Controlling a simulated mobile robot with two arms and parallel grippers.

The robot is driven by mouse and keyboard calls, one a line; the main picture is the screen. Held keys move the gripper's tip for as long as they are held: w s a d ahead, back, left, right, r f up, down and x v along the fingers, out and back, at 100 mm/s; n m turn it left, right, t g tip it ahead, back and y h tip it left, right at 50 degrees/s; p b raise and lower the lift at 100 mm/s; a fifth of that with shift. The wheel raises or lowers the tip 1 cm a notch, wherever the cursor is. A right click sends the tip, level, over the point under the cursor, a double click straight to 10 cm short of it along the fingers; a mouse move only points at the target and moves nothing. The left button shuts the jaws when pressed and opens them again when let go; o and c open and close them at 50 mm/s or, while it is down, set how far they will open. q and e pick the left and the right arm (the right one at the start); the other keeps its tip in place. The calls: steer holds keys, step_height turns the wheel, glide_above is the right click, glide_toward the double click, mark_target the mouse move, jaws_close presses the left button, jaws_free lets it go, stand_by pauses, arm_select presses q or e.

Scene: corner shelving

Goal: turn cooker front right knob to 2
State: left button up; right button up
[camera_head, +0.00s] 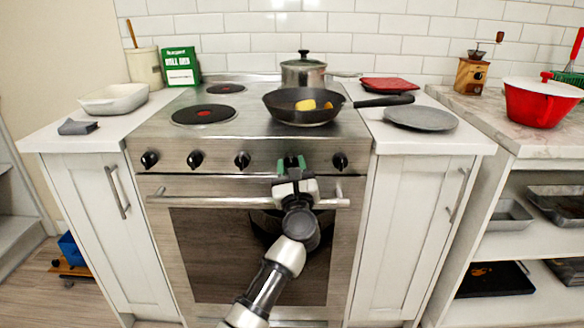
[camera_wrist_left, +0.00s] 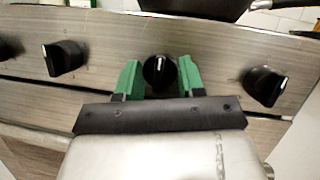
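The cooker (camera_head: 230,140) has a row of black knobs along its steel front. My left gripper (camera_head: 291,165) is at the second knob from the right and covers it in the head view. In the left wrist view that knob (camera_wrist_left: 159,72) sits between the green fingertips of my left gripper (camera_wrist_left: 160,78), its white mark pointing about straight up. The fingers are open, one on each side, with a gap visible to the knob. The rightmost knob (camera_head: 340,160) also shows in the left wrist view (camera_wrist_left: 265,87). My right gripper is out of view.
A frying pan (camera_head: 290,112) with yellow food stands on the cooker above the gripper. A steel pot (camera_head: 303,74) stands behind it. The oven handle (camera_head: 230,202) runs just below the knobs. Another knob (camera_wrist_left: 63,58) is left of the gripper.

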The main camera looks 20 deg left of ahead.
arm_select(q)
steer(key=c, duration=0.4)
steer(key=shift+o, duration=0.2)
